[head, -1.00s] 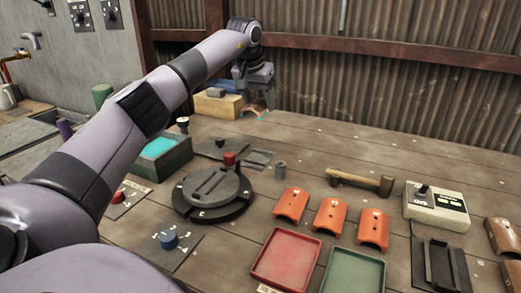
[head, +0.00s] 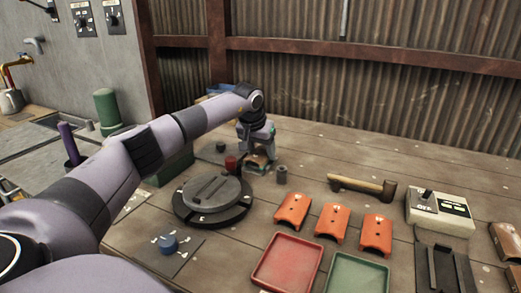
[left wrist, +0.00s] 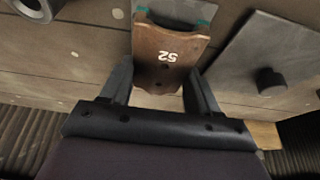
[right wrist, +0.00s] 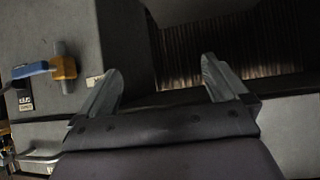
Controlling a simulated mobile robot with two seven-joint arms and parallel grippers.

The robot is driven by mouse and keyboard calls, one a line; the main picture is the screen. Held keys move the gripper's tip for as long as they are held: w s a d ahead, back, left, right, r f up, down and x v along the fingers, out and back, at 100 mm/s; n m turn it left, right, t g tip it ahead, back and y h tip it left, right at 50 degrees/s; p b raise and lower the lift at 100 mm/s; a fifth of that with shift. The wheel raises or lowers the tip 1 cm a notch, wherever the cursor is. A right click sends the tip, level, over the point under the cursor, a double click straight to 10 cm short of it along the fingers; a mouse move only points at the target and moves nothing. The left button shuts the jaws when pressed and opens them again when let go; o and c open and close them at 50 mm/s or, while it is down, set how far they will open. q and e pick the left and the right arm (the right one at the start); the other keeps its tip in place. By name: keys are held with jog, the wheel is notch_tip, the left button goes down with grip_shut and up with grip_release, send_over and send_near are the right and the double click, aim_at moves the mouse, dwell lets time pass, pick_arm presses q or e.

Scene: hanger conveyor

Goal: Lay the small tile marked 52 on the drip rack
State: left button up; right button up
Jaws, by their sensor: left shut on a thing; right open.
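The small brown tile marked 52 (left wrist: 170,55) is between the fingers of my left gripper (left wrist: 158,88), which is shut on it; the white number faces the left wrist camera. In the head view my left gripper (head: 260,150) holds the tile (head: 258,161) low over the bench, behind the round turntable; whether it touches anything below cannot be told. A dark rack with raised rails (head: 443,268) lies at the front right, possibly the drip rack; no label on it is readable. My right gripper (right wrist: 160,90) is open and empty, seen only in the right wrist view.
The turntable (head: 210,195) with a red knob and a small grey cylinder (head: 282,174) stand near my left gripper. The back right bench is clear.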

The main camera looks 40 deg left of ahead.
pick_arm(q)
jog(key=o, duration=1.2)
jog(key=shift+f, duration=0.1)
jog(key=v, duration=1.2)
jog(key=shift+d, duration=0.1)
